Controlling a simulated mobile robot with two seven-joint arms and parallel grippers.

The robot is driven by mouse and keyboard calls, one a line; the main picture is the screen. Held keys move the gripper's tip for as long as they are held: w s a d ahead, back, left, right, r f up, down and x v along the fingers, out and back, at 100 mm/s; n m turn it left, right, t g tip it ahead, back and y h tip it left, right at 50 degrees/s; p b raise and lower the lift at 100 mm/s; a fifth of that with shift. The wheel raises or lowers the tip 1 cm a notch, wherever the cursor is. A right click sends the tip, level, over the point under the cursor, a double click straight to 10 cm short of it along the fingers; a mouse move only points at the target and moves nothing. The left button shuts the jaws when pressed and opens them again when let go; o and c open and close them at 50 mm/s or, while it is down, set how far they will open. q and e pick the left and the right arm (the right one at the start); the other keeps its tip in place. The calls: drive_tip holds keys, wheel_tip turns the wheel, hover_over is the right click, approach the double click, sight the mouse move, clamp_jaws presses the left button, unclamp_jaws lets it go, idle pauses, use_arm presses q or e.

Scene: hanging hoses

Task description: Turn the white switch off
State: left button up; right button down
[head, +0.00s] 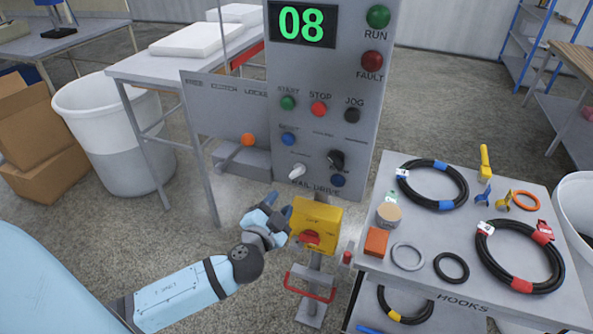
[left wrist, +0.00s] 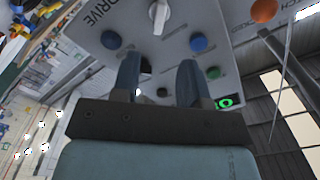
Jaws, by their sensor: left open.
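The white switch (head: 297,170) is a small knob low on the grey control panel (head: 285,70), just above the "RAIL DRIVE" label. Its handle looks slanted in the head view; I cannot tell which setting it is at. In the left wrist view the white switch (left wrist: 158,14) shows at the top edge, beyond the fingertips. My left gripper (head: 279,207) is open and empty, below and a little left of the switch, apart from it. Its two fingers (left wrist: 159,68) point towards the panel. My right gripper is not in view.
A black knob (head: 336,160) and blue buttons (head: 288,139) sit close to the switch. An orange knob (head: 248,139) is to the left. A yellow box with a red handle (head: 316,222) stands right beside my left gripper. A table with hoses (head: 470,225) is at the right.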

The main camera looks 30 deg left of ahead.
sight(295, 176)
use_arm(q)
drive_tip(key=p+x, duration=0.2)
drive_tip(key=x, duration=0.8)
drive_tip(key=shift+w, duration=0.1)
drive_tip(key=shift+w+a+f+p, duration=0.15)
drive_tip(key=shift+w+p, duration=0.15)
drive_tip(key=shift+w, duration=0.35)
drive_tip(key=shift+c, duration=0.9)
clamp_jaws()
